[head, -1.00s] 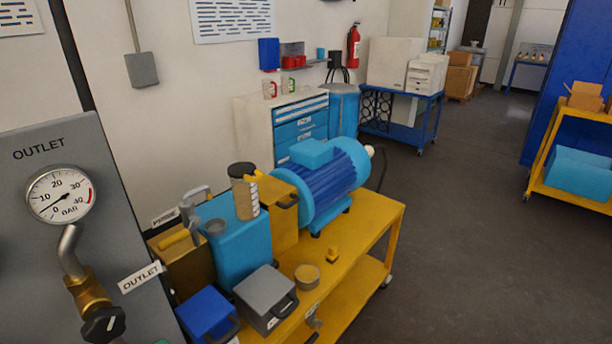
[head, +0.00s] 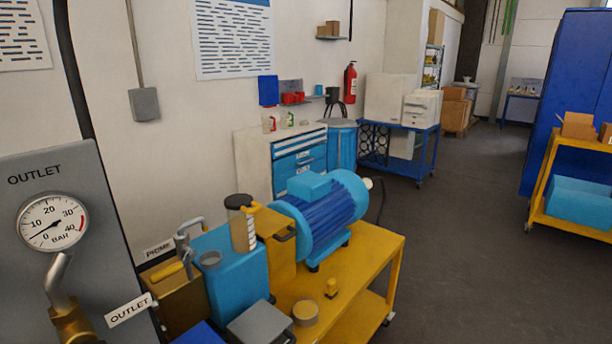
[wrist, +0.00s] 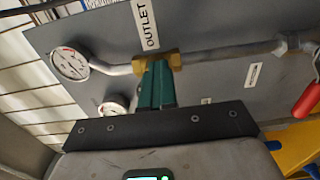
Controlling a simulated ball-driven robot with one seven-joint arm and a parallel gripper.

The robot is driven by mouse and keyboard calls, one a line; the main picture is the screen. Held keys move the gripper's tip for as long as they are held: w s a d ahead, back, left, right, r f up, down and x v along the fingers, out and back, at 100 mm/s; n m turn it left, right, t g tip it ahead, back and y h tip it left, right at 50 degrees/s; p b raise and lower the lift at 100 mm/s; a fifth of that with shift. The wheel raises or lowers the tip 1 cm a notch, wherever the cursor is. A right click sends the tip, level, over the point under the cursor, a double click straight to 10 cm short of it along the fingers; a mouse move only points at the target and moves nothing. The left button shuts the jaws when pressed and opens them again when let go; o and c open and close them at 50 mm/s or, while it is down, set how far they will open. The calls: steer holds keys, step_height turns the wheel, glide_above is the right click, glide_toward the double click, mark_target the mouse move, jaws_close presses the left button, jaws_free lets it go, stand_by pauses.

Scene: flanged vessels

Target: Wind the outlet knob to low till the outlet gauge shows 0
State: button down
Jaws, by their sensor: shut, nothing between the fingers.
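The outlet gauge (head: 52,222) is on the grey panel at the left of the head view. Its needle points low on the dial, between 0 and 10 BAR. A bent pipe runs from it down to a brass valve (head: 75,325), cut by the lower edge; the outlet knob is out of this view. In the wrist view, my gripper (wrist: 157,66) has its green fingers shut and empty, with the tips overlapping the brass valve (wrist: 145,63). The knob cannot be made out there; the fingers may hide it. A gauge (wrist: 69,63) shows left of them.
An OUTLET label (wrist: 146,24) lies above the fingers. A red handle (wrist: 307,99) is at the right. A yellow cart (head: 365,262) with a blue motor (head: 322,210) stands right of the panel; floor beyond is clear.

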steer(key=shift+w+a+r, duration=0.1)
steer(key=shift+w+r, duration=0.1)
stand_by(0.3)
steer(key=shift+w, duration=0.2)
steer(key=shift+s+a+r, duration=0.1)
steer(key=shift+s+r, duration=0.1)
steer(key=shift+s, duration=0.1)
stand_by(0.4)
steer(key=shift+s+a+r+p, duration=0.15)
steer(key=shift+a+r+p, duration=0.05)
steer(key=shift+a+p, duration=0.6)
steer(key=shift+d+r+p, duration=0.25)
steer(key=shift+r+p, duration=0.15)
steer(key=shift+p, duration=0.15)
steer(key=shift+d+p, duration=0.2)
steer(key=shift+p, duration=0.1)
